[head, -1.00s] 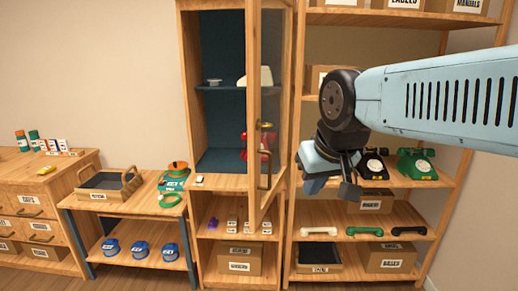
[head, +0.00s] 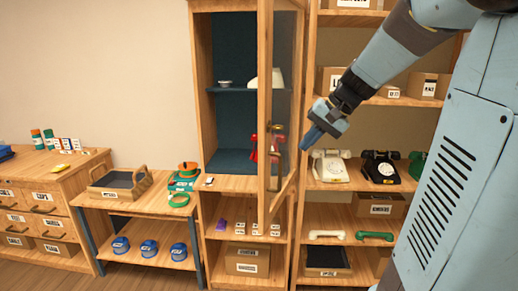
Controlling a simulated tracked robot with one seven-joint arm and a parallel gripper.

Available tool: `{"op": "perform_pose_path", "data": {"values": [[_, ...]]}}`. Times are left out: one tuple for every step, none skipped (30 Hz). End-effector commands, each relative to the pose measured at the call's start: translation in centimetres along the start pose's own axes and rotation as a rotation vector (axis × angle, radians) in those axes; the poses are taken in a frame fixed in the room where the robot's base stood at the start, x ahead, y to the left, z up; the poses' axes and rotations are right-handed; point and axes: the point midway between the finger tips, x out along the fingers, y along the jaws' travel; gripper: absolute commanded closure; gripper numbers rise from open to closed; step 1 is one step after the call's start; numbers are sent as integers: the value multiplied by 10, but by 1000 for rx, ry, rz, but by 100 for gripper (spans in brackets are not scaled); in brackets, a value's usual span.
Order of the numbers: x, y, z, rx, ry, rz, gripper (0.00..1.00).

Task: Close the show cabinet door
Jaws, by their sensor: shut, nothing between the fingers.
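The show cabinet door (head: 266,110) is a wood-framed glass door, standing open and swung out towards me. My gripper (head: 308,146) is shut and empty. In the picture it is just right of the door handle, in front of the right shelves; whether it touches the door I cannot tell.
The right shelf unit holds a white phone (head: 329,166), a black phone (head: 381,168) and labelled boxes. A low bench (head: 140,205) with a wooden tray (head: 120,184) stands left of the cabinet. Drawers (head: 40,205) stand at the far left. My arm covers the right side.

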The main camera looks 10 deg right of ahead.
Motion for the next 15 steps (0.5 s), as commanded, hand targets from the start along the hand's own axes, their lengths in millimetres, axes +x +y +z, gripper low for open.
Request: {"op": "perform_pose_path", "data": {"values": [[1,5,-20,40,-2,-34,100],[2,7,-29,57,-3,-55,100],[2,10,-41,82,-3,-82,100],[2,12,-50,97,-1,-100,100],[2,13,-58,110,0,-119,100],[2,16,-68,128,2,-140,100],[1,18,-74,138,4,-154,100],[2,20,-80,148,5,-168,100],[1,22,-86,159,8,-182,100],[1,23,-91,166,10,-191,100],[1,24,-94,170,11,-199,100],[1,25,-97,175,12,-207,100],[1,26,-99,178,13,-212,100],[2,26,-100,180,13,-215,100],[3,26,-102,182,13,-218,100]]}}
